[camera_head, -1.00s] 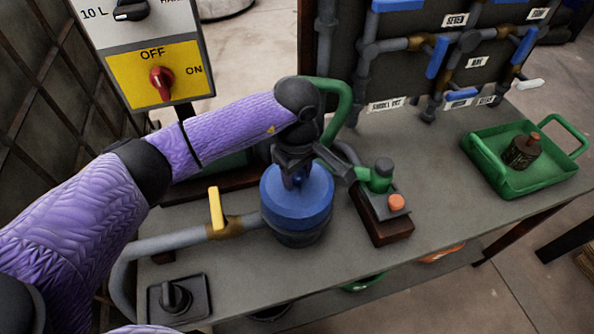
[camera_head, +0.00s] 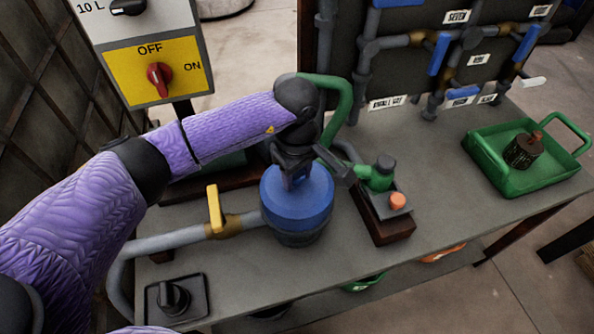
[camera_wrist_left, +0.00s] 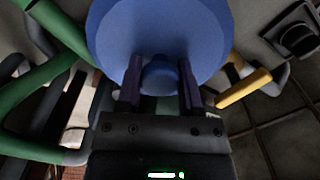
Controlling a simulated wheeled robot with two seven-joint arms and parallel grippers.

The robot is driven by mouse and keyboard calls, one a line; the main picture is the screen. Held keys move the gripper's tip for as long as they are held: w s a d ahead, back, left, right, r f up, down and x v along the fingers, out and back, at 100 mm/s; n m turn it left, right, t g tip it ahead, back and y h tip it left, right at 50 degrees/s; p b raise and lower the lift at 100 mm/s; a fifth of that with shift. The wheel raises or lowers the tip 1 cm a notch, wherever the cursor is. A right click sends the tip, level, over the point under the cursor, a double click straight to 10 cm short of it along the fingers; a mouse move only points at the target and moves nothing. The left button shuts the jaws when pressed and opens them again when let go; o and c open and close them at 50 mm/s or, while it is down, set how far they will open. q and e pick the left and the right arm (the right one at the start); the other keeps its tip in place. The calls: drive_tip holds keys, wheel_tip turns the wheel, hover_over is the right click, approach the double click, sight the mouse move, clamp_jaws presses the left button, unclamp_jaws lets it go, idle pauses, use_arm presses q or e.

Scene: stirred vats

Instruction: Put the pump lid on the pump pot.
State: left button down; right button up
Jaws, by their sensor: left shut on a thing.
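The blue pump lid (camera_head: 298,206) sits over the top of the dark grey pump pot (camera_head: 300,238) on the table. It looks about level, and I cannot tell whether it is fully seated. My left gripper (camera_head: 296,182) comes down from above and is shut on the lid's knob. In the left wrist view the knob (camera_wrist_left: 160,78) lies between the two fingers (camera_wrist_left: 160,90), with the lid's blue disc (camera_wrist_left: 160,30) beyond. The pot's rim is hidden beneath the lid. My right gripper is not in view.
A grey pipe with a yellow-handled valve (camera_head: 214,208) runs into the pot from the left. A green pump with an orange button (camera_head: 397,200) stands close on the right. A green tray (camera_head: 530,184) holds a brown weight. The table's front right is clear.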

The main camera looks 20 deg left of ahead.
use_arm(q)
drive_tip(key=shift+f, duration=0.25)
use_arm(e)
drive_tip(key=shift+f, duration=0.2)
use_arm(q)
drive_tip(key=c, duration=0.5)
unclamp_jaws()
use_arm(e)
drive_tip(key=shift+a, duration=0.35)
use_arm(q)
wheel_tip(320, 180, up, 11)
drive_tip(key=p, duration=0.7)
drive_tip(key=shift+r, duration=0.1)
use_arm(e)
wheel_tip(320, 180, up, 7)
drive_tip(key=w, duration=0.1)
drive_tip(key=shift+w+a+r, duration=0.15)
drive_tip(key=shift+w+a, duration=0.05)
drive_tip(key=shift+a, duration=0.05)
